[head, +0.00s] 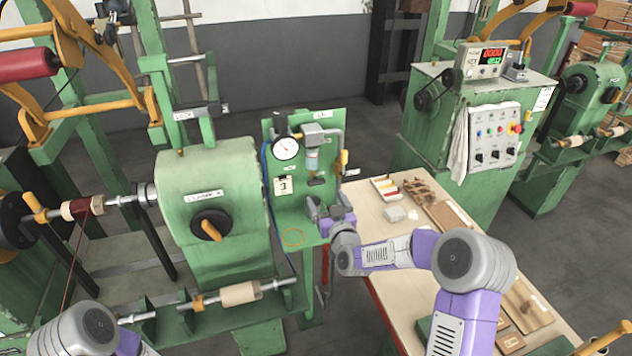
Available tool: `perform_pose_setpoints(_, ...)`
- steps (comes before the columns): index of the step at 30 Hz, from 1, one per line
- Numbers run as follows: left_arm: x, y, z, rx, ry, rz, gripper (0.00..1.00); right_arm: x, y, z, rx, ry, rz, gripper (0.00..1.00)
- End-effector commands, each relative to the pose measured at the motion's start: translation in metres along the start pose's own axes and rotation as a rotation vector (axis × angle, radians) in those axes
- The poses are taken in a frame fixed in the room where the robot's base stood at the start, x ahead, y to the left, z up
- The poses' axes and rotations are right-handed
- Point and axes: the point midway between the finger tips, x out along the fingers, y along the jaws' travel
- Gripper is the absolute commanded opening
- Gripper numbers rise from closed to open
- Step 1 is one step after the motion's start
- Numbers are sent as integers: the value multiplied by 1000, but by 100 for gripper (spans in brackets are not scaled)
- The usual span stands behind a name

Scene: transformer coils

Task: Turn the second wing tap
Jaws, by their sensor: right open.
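A green upright panel (331,133) stands at the middle of the view. It carries a round white gauge (286,148), a small filter unit (312,160) with grey pipework and a tag marked 3 (283,186). A small yellow handle (344,157) shows at the panel's right side. I cannot tell which part is the second wing tap. My right gripper (314,209) is open in front of the panel's lower part, below the filter unit. Its wrist covers what is behind it, and contact is unclear. Only my left arm shows, at the bottom left; its gripper is out of view.
A green winding machine (207,175) with an orange-handled black knob (211,227) stands left of the panel. A wooden table (400,290) with small parts lies right, under my right arm. A control cabinet (440,130) stands behind it. Grey floor shows between the panel and cabinet.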

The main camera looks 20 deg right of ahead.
Motion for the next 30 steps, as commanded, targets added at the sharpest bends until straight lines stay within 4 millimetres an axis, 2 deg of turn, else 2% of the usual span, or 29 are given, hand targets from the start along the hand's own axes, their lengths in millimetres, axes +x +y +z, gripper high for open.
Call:
perform_pose_setpoints(9, -5, 2, 1, 0, -1, 0, 43, 42, 0, 1, 2, -2, -1, 87)
perform_pose_setpoints(15, -6, 2, 0, 0, 0, 0, 43, 62, -1, 2, 2, -3, -2, 87)
perform_pose_setpoints(21, -7, 2, 0, 0, 0, 0, 43, 70, -1, 2, 1, -4, -2, 87)
perform_pose_setpoints(28, -7, 2, 0, 0, 0, 0, 43, 71, -1, 2, 2, -4, -2, 87)
perform_pose_setpoints(30, -7, 2, 0, 0, 0, 0, 43, 71, -1, 2, 1, -5, -2, 78)
